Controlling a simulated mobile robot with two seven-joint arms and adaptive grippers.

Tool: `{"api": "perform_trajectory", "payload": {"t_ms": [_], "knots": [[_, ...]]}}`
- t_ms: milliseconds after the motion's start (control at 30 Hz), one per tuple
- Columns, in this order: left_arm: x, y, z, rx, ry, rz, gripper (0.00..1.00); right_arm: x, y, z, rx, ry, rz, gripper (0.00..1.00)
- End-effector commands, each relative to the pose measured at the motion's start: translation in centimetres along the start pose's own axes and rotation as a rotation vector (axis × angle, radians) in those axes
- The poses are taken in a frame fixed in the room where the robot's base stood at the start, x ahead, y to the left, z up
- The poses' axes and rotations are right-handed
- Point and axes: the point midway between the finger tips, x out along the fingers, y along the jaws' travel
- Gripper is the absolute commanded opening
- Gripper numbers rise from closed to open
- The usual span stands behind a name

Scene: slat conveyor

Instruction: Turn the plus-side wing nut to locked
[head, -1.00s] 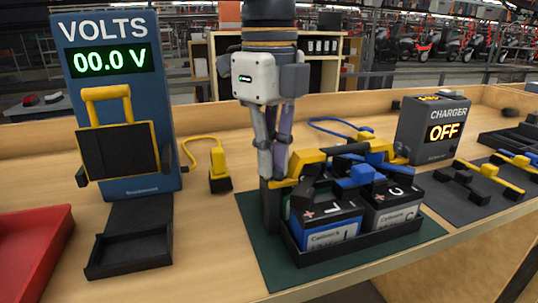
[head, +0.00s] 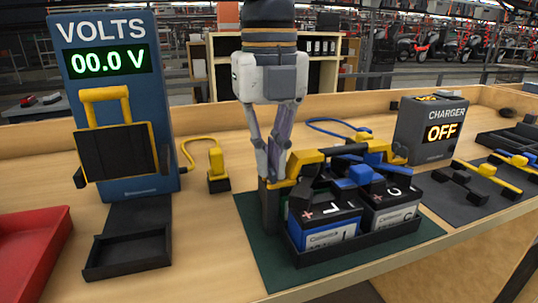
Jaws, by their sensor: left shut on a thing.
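Two dark batteries stand side by side in a black tray (head: 300,257): a front-left battery (head: 325,229) with a plus mark on its top, and a right battery (head: 392,208). Black, yellow and blue clamp parts (head: 352,165) lie across their tops. My left gripper (head: 271,205) comes down from above at the left edge of the batteries, fingers pointing down. It is shut on a small yellow part (head: 284,184), which looks like the plus-side wing nut; the fingers hide most of it. My right gripper is not in view.
A blue voltmeter stand (head: 152,178) reads 00.0 V. A charger (head: 432,130) reads OFF. A yellow plug (head: 217,165) stands left of the gripper. A red tray (head: 35,245) is at the left, and spare clamp parts (head: 478,184) lie on a dark mat at the right.

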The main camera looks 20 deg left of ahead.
Motion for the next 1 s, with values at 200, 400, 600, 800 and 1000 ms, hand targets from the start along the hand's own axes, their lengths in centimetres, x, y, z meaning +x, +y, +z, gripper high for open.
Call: {"api": "perform_trajectory", "payload": {"t_ms": [200, 400, 600, 800, 1000], "knots": [[-0.1, 0.0, 0.0, 0.010, -0.002, -0.002, 0.00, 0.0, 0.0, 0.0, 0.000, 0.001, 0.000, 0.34], [-0.1, 0.0, 0.0, 0.010, -0.002, -0.002, 0.00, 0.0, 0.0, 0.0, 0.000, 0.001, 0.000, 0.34], [-0.1, 0.0, 0.0, 0.009, -0.002, -0.002, 0.26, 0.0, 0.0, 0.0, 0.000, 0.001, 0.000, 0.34], [-0.1, 0.0, 0.0, 0.009, -0.001, -0.001, 0.26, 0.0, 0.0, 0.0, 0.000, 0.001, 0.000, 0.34], [-2.5, -0.1, 0.0, 0.008, -0.004, -0.005, 0.26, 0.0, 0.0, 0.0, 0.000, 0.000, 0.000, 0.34]]}}
